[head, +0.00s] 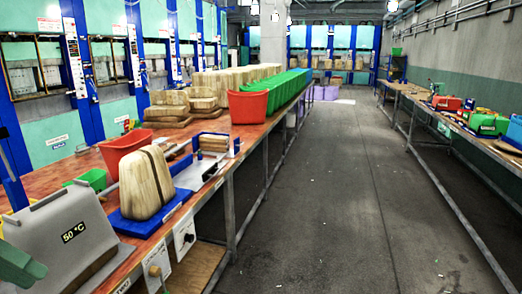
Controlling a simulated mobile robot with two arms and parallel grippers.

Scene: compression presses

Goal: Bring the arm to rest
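My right gripper is not in view.
The grey box (62,238) stands on a long reddish workbench (115,272). A strapped tan block (146,184) sits on a blue base, with red bins (248,106) beyond. The grey floor aisle (345,200) is clear. Another bench (437,113) runs along the right.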

